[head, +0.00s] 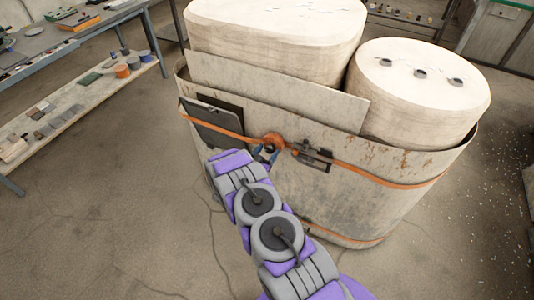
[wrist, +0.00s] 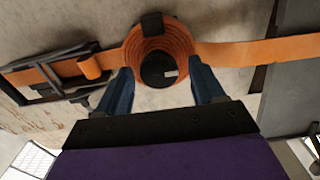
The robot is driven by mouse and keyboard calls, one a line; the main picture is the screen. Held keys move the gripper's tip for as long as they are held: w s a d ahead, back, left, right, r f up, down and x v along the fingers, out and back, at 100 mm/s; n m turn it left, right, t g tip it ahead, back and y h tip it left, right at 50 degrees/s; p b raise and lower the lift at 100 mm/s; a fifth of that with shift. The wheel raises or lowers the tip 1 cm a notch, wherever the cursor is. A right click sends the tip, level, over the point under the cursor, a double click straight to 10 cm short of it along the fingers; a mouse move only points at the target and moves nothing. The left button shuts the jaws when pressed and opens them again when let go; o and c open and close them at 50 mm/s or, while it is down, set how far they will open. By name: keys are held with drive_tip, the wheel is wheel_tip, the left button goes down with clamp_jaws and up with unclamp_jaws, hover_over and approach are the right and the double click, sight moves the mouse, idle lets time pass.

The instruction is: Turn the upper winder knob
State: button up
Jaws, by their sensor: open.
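The upper winder (head: 273,141) is a coil of orange strap on the front of a large worn container (head: 330,195). In the wrist view, its round dark knob (wrist: 158,70) sits at the centre of the coil, with a small light mark on its face. My gripper (head: 266,154) is right in front of the winder. In the wrist view, the blue fingers of my gripper (wrist: 160,78) are open, one on each side of the knob, with nothing held. I cannot tell whether either finger touches the knob or coil.
An orange strap (head: 385,176) runs along the container, with a dark metal buckle (head: 312,155) beside the winder. A dark panel (head: 215,120) is on the other side. A second strap (head: 340,237) runs lower down.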

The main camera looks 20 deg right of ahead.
drive_tip(key=c, duration=1)
drive_tip(key=shift+m, duration=0.3)
